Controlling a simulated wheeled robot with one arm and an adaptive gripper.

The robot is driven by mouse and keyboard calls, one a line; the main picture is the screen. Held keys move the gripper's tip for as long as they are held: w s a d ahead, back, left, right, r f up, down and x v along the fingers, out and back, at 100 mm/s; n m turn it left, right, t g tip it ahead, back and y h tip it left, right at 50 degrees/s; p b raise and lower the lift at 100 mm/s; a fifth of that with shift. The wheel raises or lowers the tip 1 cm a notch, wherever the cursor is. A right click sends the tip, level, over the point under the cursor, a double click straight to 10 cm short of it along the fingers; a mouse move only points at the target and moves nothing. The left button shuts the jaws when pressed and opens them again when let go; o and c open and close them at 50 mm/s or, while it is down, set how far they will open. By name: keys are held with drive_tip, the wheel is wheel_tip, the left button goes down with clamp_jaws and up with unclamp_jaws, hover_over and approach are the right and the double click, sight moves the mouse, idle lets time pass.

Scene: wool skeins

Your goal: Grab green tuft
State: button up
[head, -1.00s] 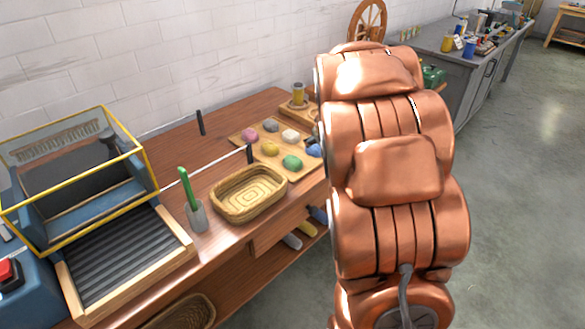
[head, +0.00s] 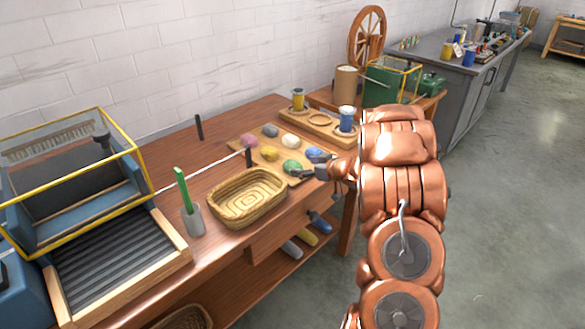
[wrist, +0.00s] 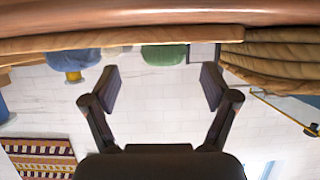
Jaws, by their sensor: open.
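The green tuft (head: 291,167) lies on a wooden board (head: 272,165) near its front edge. In the wrist view a green tuft (wrist: 165,54) shows at the top, between and beyond the fingertips. My gripper (head: 311,165) is at the right end of the board, just right of the green tuft and close to the blue tuft (head: 314,153). In the wrist view my gripper (wrist: 160,88) has its two fingers spread with nothing between them. In the head view the fingers are small and partly overlap the board's right end.
Pink (head: 249,140), grey (head: 270,130), white (head: 290,141) and yellow (head: 269,153) tufts share the board. A woven basket (head: 248,207) stands in front. A holder with spools (head: 298,100) is behind.

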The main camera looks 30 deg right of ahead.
sight(293, 166)
drive_tip(key=shift+a+x, duration=0.1)
drive_tip(key=shift+x, duration=1.3)
drive_tip(key=shift+a+x, duration=0.15)
drive_tip(key=shift+x, duration=1.25)
drive_tip(key=shift+c, duration=0.5)
drive_tip(key=c, duration=0.8)
